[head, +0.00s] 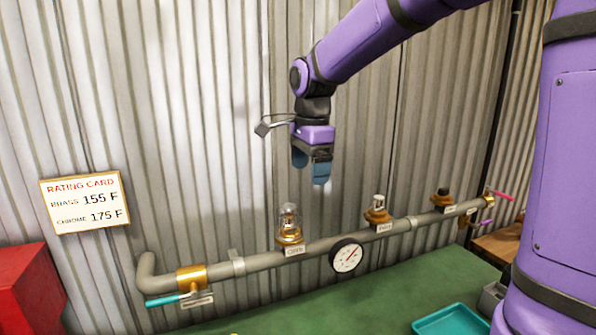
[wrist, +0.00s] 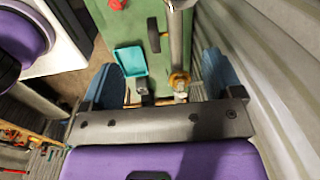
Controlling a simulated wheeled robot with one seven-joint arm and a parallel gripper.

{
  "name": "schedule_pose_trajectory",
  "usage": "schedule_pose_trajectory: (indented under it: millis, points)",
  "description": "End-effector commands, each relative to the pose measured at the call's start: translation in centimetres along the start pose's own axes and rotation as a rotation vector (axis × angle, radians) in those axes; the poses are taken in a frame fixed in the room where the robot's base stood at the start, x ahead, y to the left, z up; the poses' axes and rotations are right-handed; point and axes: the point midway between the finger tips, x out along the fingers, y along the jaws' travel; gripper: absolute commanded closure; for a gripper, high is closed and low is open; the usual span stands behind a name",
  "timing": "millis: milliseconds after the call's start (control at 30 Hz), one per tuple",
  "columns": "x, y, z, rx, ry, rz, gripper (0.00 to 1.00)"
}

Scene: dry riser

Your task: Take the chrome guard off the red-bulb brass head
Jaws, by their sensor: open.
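In the head view, the left head on the pipe has a brass base and a shiny, cage-like guard (head: 289,215) over its top. The bulb inside is too small and blurred for its colour to be told. A second brass head (head: 377,211) with a pale top stands mid-pipe, and a dark-topped fitting (head: 442,196) stands farther right. My gripper (head: 311,168) is open and empty, pointing down, above and slightly right of the guarded head, clear of it. In the wrist view, its blue fingers (wrist: 160,82) are spread wide, with a brass fitting (wrist: 180,80) visible below between them.
The grey pipe (head: 322,246) runs along the corrugated wall, with a gauge (head: 346,257) and a teal-handled valve (head: 172,299). A rating card (head: 85,202) hangs left, above a red box (head: 30,290). A teal tray (head: 451,321) lies on the green bench (head: 400,282).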

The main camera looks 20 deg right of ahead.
Motion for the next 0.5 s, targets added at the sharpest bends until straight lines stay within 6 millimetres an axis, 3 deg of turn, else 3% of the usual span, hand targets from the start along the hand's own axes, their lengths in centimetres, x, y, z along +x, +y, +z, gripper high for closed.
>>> schedule_pose_trajectory:
  millis: [33,200,500]
  points:
    - [0.8,-1.2,0.2,0.059,0.001,0.019,0.15]
    - [2.1,-3.3,0.7,0.204,0.006,0.054,0.15]
    - [4.5,-3.6,0.8,0.245,0.009,0.064,0.15]
